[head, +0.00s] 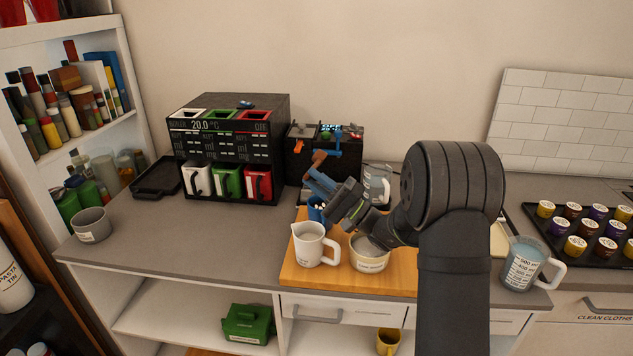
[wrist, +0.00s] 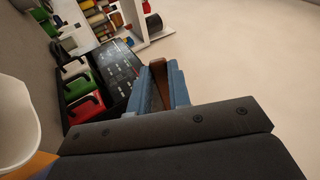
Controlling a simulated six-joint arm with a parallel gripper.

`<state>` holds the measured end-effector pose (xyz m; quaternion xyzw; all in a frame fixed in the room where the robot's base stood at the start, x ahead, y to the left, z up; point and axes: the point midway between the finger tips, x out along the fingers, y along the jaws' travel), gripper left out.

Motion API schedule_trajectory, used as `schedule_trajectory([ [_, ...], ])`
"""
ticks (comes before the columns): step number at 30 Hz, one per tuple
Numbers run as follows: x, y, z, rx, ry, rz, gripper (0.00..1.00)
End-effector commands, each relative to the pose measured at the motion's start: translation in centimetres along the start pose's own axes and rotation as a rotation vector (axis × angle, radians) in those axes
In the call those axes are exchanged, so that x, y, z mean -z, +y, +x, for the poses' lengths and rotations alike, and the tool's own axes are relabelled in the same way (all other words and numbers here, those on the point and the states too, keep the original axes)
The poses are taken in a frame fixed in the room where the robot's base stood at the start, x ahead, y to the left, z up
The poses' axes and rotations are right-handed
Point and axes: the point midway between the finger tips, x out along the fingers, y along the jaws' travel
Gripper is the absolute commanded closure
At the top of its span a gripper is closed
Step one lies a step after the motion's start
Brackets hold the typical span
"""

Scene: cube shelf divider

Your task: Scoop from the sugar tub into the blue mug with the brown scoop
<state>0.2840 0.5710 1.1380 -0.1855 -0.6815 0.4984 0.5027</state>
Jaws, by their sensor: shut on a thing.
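My gripper (head: 316,178) is shut on the brown scoop (head: 319,157), above and behind the wooden board. In the wrist view the brown scoop (wrist: 157,84) sits between the blue fingers of my gripper (wrist: 165,82); what its bowl holds cannot be seen. The blue mug (head: 316,213) stands below the fingers, partly hidden behind a white jug and my gripper. The cream tub (head: 370,265), with a label too small to read surely, stands on the board to the right of the jug; my wrist partly covers its top.
The white jug (head: 309,246) stands on the wooden board (head: 330,280) in front of the mug. A black dispenser (head: 228,145) with white, green and red containers is at the back left. A second machine (head: 297,168) stands behind my gripper. A measuring cup (head: 524,268) is at the right.

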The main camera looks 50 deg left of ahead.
Motion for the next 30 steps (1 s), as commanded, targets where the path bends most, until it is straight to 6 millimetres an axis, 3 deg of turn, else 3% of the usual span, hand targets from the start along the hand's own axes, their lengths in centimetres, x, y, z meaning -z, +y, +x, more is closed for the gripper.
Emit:
schedule_trajectory([
  [10, -0.3, 0.3, 2.4, -0.176, 0.174, -0.074, 1.0],
  [23, -0.4, 0.6, 2.9, -0.355, 0.284, -0.107, 1.0],
  [30, -0.3, 0.2, 3.4, -0.553, 0.292, -0.082, 1.0],
])
